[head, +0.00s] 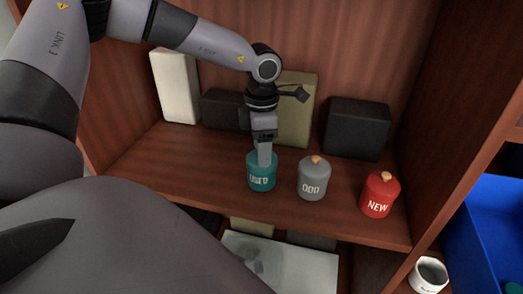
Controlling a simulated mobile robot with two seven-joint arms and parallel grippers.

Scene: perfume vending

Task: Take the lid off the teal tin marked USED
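The teal tin marked USED (261,178) stands upright on the wooden shelf (345,222), leftmost of three lidded tins. My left gripper (264,160) points down right over its top, with the fingertips at the lid. The gripper and fingers hide the lid's knob and part of the lid. I cannot tell whether the fingers are closed on the knob. The lid appears to be seated on the tin. My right gripper is not in view.
A grey tin marked ODD (312,182) stands close to the right of the teal tin. A red tin marked NEW (380,196) is further right. Boxes, including a black one (357,130), stand behind. A white cup (428,274) and blue bin (488,235) are lower right.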

